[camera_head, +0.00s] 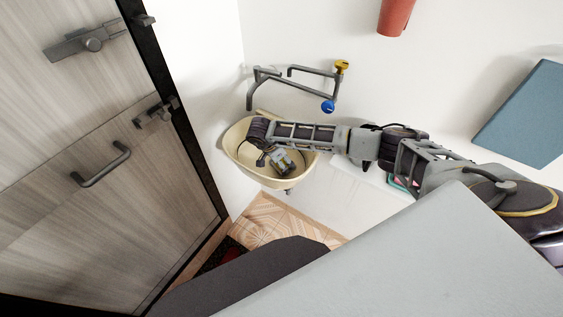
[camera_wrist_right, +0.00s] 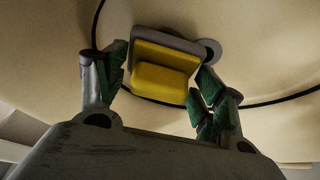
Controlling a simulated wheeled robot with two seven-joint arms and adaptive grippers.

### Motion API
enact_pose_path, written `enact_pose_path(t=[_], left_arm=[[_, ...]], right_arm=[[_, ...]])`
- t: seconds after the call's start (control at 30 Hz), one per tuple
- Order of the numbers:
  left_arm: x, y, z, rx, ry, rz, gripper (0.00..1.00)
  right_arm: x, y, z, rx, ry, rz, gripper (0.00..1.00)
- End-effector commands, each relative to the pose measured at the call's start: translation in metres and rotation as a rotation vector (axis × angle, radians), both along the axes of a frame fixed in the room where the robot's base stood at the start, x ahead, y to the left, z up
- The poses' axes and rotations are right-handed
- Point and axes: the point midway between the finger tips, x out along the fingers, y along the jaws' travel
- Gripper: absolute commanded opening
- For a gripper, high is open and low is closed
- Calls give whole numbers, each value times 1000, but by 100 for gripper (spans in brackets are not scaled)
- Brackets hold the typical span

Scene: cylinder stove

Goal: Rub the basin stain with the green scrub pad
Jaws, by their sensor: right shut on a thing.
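The cream basin (camera_head: 235,145) is mounted on the white wall, and its inside fills the right wrist view (camera_wrist_right: 275,60). My right gripper (camera_head: 283,162) reaches down into it. In the right wrist view its green-padded fingers (camera_wrist_right: 165,75) are shut on a yellow block with a grey backing, the scrub pad (camera_wrist_right: 168,70). No green face of the pad shows. The pad is over the basin surface; I cannot tell whether it touches. I cannot make out the stain. My left gripper is not in view.
A wooden door (camera_head: 75,225) with a handle is at left. A red container (camera_head: 396,15) and a blue panel (camera_head: 528,115) are on the wall at right.

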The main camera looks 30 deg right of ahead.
Motion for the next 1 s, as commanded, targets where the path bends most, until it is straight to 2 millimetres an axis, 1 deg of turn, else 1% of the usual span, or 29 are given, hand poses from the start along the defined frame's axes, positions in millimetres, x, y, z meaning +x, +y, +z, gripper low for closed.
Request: enact_pose_path(t=[0.27, 0.8, 1.0], left_arm=[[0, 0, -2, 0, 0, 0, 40], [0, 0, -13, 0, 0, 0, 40], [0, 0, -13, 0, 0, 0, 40]], right_arm=[[2, -3, 0, -1, -1, -1, 50], [16, -26, 0, 0, -1, -1, 50], [16, -27, 1, 0, -1, -1, 50]])
